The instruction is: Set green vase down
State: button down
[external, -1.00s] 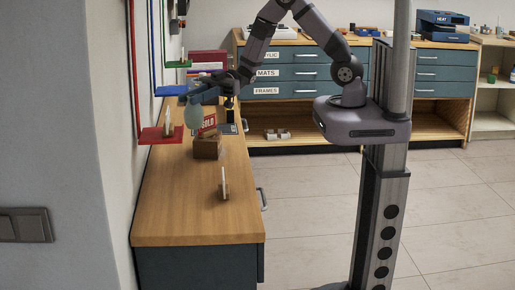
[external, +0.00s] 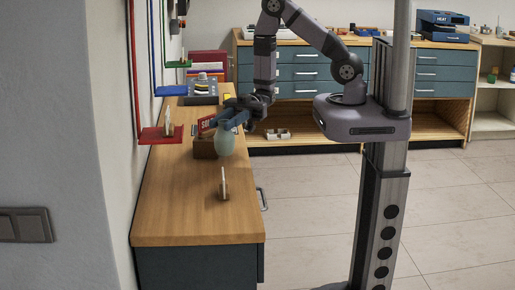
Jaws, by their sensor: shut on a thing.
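The green vase (external: 225,142) is pale green and rounded. My gripper (external: 228,119) is shut on it near its top, and the vase hangs roughly upright below the fingers. It is in front of the right side of a brown wooden box (external: 204,147) on the wooden counter (external: 185,215). I cannot tell from this view whether the vase's bottom touches the counter.
A red sign stands in the wooden box. A small pale upright card (external: 223,183) stands nearer on the counter. A red shelf (external: 161,134) and a green shelf (external: 178,64) are on the left wall. The counter's near part is clear.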

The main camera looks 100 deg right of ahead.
aim_at(225, 142)
jog(key=shift+f, duration=3.05)
jog(key=shift+f, duration=0.15)
jog(key=c, duration=1.4)
grip_release()
jog(key=shift+o, duration=0.2)
jog(key=b+v, duration=0.2)
jog(key=v, duration=1)
